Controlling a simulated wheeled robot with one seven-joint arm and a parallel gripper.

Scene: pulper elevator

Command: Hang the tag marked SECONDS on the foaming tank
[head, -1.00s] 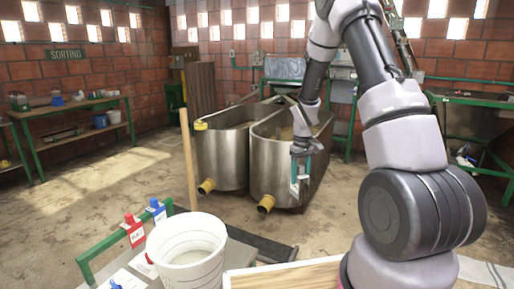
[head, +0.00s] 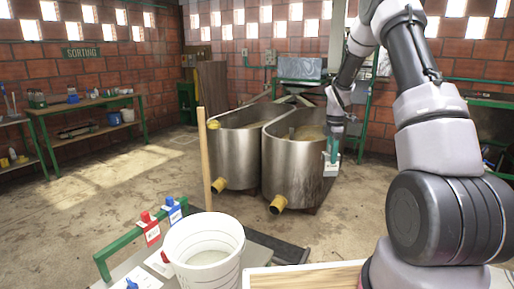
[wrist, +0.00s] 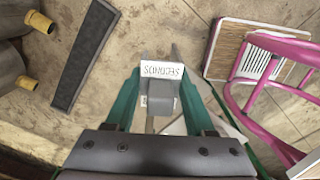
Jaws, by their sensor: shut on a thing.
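My gripper (head: 333,158) is shut on a white tag (head: 331,170), in front of the right tank's right side in the head view. In the wrist view the tag (wrist: 163,71) sits between the fingertips (wrist: 161,58), with lettering that appears to read SECONDS, upside down. Two steel tanks stand side by side in the head view, a left tank (head: 232,160) and a right tank (head: 290,165), each with a yellow spout low in front. Their contents look brownish. I cannot tell which one foams. Whether the tag touches the right tank is unclear.
A white bucket (head: 203,262) stands near me. A wooden post (head: 205,158) rises left of the tanks. A pink frame (wrist: 238,95) shows in the wrist view. Floor at left is clear.

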